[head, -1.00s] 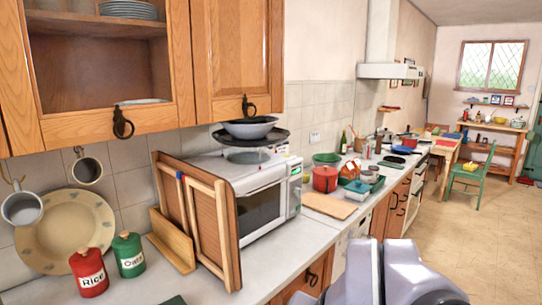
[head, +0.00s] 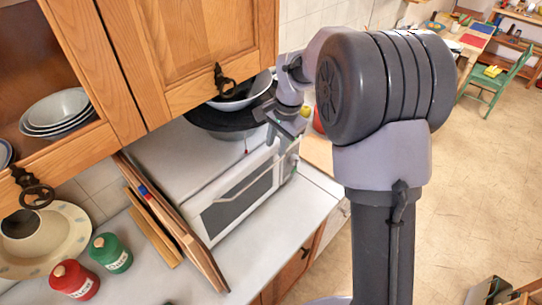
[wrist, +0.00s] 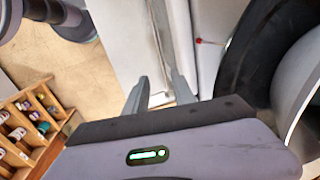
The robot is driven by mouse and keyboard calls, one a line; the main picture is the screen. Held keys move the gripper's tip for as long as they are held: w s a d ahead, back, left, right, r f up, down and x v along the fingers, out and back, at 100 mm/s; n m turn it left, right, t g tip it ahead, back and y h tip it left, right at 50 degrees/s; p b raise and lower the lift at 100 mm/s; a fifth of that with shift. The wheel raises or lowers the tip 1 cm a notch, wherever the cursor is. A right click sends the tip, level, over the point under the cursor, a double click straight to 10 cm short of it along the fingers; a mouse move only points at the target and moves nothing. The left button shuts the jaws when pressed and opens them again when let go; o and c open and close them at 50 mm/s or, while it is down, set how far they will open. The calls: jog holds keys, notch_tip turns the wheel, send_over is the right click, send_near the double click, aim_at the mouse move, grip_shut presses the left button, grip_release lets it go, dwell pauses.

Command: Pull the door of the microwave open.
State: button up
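The white microwave (head: 183,150) stands on the counter under the wall cupboards. Its door (head: 237,207), with a dark window, looks closed, and a bar (head: 245,184) runs along its upper part. My gripper (head: 274,131) is above the far end of the door's top edge, close to the pan on top. In the wrist view my gripper (wrist: 158,92) is open, with its two fingers apart. Pale microwave surfaces (wrist: 125,35) lie beyond them, with a narrow grey strip between. I cannot tell whether the fingers touch anything.
A black pan (head: 203,118) with a bowl (head: 245,97) sits on the microwave, very near my gripper. Wooden boards (head: 175,225) lean at its left side. Red (head: 75,281) and green (head: 111,254) canisters stand further left. The cupboard (head: 195,45) hangs above. Floor at right is open.

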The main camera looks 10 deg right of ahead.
aim_at(271, 166)
jog(key=f, duration=0.3)
jog(key=w+f, duration=0.1)
jog(key=f, duration=0.2)
jog(key=w+a+f, duration=0.1)
jog(key=f, duration=0.2)
jog(key=shift+w+f, duration=0.2)
jog(key=shift+f, duration=0.35)
jog(key=shift+s, duration=0.1)
jog(key=shift+c, duration=0.4)
grip_shut()
